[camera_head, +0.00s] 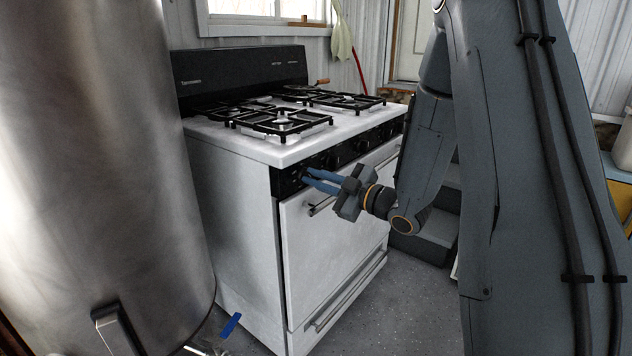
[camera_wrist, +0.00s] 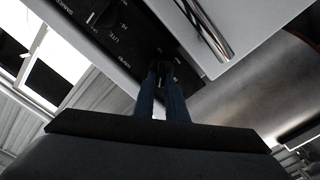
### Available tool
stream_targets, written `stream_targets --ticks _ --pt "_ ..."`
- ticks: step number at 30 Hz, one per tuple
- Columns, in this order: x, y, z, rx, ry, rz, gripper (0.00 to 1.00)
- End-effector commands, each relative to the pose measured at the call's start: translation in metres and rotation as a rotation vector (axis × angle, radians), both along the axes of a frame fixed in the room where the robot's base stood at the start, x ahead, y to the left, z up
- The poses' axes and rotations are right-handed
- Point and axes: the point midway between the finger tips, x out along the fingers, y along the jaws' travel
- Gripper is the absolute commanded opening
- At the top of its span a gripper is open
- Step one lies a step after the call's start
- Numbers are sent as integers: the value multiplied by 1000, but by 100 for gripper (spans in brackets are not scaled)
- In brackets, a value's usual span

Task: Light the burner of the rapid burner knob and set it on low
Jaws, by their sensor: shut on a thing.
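The white gas stove (camera_head: 235,170) has a black control strip (camera_head: 345,153) along its front with dark knobs. My gripper (camera_head: 306,175) reaches the left end of this strip, its two blue fingers close together. In the wrist view my gripper (camera_wrist: 162,72) is shut on a small dark knob (camera_wrist: 164,66) on the black panel (camera_wrist: 112,38). The fingers hide most of the knob, so its setting cannot be read. White lettering, including LITE and HI, shows on the panel beside it. The front burner (camera_head: 283,121) under its black grate shows no visible flame.
A large metal cylinder (camera_head: 95,150) stands close to the left of the stove. The oven door handle (camera_head: 322,206) lies just below the strip. Dark steps (camera_head: 432,225) stand right of the stove, behind my arm. Open floor lies in front.

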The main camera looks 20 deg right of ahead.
Motion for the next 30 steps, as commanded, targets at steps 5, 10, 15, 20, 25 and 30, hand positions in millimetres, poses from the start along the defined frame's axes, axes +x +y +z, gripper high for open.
stream_targets --ticks 5,10,15,20,25,30 --pt "-1 1 -2 -103 -75 1 0" --pt "-1 2 -3 -173 -126 1 0" --pt "-2 2 -3 -215 -156 1 0" --pt "-2 2 -3 -233 -169 1 0" --pt "-2 2 -2 -237 -172 1 0" --pt "-2 2 -3 -237 -172 2 0"
